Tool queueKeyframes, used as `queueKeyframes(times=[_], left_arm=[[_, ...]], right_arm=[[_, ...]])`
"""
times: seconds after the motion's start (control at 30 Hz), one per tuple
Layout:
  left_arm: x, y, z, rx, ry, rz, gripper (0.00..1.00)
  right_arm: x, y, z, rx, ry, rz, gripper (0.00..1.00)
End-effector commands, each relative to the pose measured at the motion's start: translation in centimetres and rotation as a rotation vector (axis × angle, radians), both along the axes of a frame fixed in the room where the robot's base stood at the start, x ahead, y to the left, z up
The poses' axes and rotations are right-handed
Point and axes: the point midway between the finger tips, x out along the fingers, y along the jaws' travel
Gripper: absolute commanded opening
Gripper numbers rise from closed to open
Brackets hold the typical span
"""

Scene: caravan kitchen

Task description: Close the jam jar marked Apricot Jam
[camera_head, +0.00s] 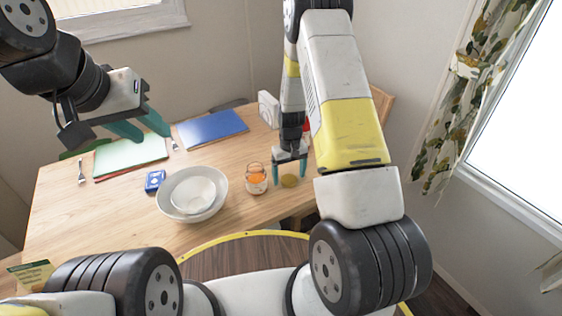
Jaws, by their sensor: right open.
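A small glass jar (256,187) with orange contents stands upright on the wooden table, right of the bowls. Its top looks open, and its label is too small to read. A round gold lid (289,181) lies flat on the table just right of the jar. My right gripper (289,174) points down over the lid. Its teal fingers are apart, on either side of the lid, and I cannot tell whether they touch it. My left gripper (154,136) is open and empty, with its teal fingers above the green mat at the left, far from the jar.
Stacked white bowls (218,196) stand left of the jar. A blue card box (154,181), a green mat (118,160), a blue mat (207,128) and forks lie farther left and back. A white object (268,109) stands behind my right gripper. The table's front left (90,220) is clear.

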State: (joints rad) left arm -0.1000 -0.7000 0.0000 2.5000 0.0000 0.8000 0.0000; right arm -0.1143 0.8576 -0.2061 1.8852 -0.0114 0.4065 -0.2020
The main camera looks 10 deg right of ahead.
Motion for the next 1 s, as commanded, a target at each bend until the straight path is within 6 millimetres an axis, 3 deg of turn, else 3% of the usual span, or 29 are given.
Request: queueKeyframes(times=[0.4, 0.7, 1.0], left_arm=[[0.00, 0.00, 0.00, 0.000, 0.000, 0.000, 0.36], [0.00, 0.00, 0.00, 0.000, 0.000, 0.000, 0.36], [0.00, 0.00, 0.00, 0.000, 0.000, 0.000, 0.36]], right_arm=[[0.02, 0.00, -0.45, 0.000, -0.001, 0.000, 0.79], [0.02, 0.00, -0.44, 0.000, -0.001, 0.000, 0.20], [0.04, 0.00, -0.28, 0.000, -0.001, 0.000, 0.17]])
